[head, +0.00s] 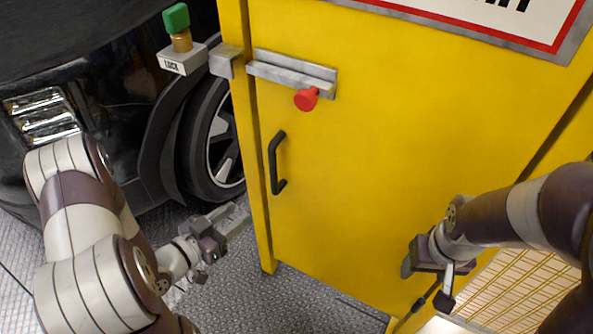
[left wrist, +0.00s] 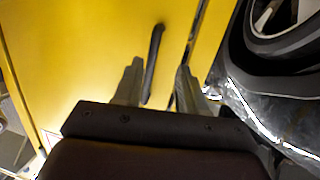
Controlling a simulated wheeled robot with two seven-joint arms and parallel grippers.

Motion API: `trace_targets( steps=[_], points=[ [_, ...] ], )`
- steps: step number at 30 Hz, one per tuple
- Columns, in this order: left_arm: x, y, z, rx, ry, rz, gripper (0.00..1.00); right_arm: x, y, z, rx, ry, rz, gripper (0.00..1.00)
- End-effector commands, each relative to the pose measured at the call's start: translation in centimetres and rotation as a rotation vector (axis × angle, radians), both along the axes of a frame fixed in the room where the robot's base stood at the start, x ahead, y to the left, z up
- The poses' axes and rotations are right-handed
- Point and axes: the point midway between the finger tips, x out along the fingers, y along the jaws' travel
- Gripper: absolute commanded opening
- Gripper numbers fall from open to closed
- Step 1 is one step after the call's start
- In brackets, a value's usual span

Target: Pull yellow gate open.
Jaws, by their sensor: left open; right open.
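The yellow gate (head: 370,150) is upright and looks closed against its post (head: 243,130). A black bar handle (head: 275,163) is fixed near its left edge. A grey sliding bolt (head: 290,75) with a red knob (head: 306,99) is on the gate above the handle. My left gripper (head: 236,219) is open and empty, left of and below the handle. In the left wrist view, the handle (left wrist: 154,62) shows beyond and between the two open fingers (left wrist: 158,80), apparently not gripped. My right gripper (head: 425,280) hangs low at the right, in front of the gate; its fingers are poorly seen.
A black car with a wheel (head: 213,140) stands behind the post at left. A LOCK block (head: 183,60) with a green-topped knob (head: 176,18) is beside the post. A sign (head: 500,20) is on the gate's upper right. A slatted wooden surface (head: 515,290) is at lower right. Grey textured floor (head: 290,310) is open below.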

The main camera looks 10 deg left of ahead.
Motion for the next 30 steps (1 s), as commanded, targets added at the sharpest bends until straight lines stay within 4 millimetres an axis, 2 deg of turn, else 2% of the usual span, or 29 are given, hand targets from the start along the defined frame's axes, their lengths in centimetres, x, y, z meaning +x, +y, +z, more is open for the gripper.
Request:
trace_targets(
  steps=[1, 2, 5, 8, 15, 18, 24, 30],
  points=[
    [0.2, -0.3, 1.8, -0.028, -0.075, -0.018, 0.41, 0.0, 0.0, 0.2, 0.0, 0.0, 0.0, 0.63],
    [0.1, -0.4, 2.6, -0.045, -0.108, -0.025, 0.41, 0.0, 0.0, 0.2, 0.0, 0.0, 0.0, 0.63],
    [0.6, -0.6, 3.7, -0.066, -0.163, -0.024, 0.41, 0.0, 0.0, 0.1, 0.0, 0.0, 0.0, 0.63],
    [1.8, -1.5, 3.7, -0.065, -0.168, -0.027, 0.41, 0.0, 0.0, -0.2, 0.0, 0.0, 0.0, 0.63],
    [7.2, -4.8, 3.7, -0.064, -0.169, -0.027, 0.41, 0.0, 0.0, -1.0, 0.0, 0.001, 0.0, 0.63],
    [8.9, -5.7, 3.7, -0.064, -0.167, -0.024, 0.41, 0.0, 0.0, -1.2, 0.0, 0.001, 0.0, 0.63],
    [10.8, -6.8, 3.8, -0.063, -0.165, -0.021, 0.41, 0.0, 0.0, -1.5, 0.0, 0.001, 0.0, 0.63],
    [11.2, -7.0, 3.8, -0.064, -0.164, -0.019, 0.41, 0.0, 0.0, -1.5, 0.0, 0.001, 0.0, 0.63]
  ],
)
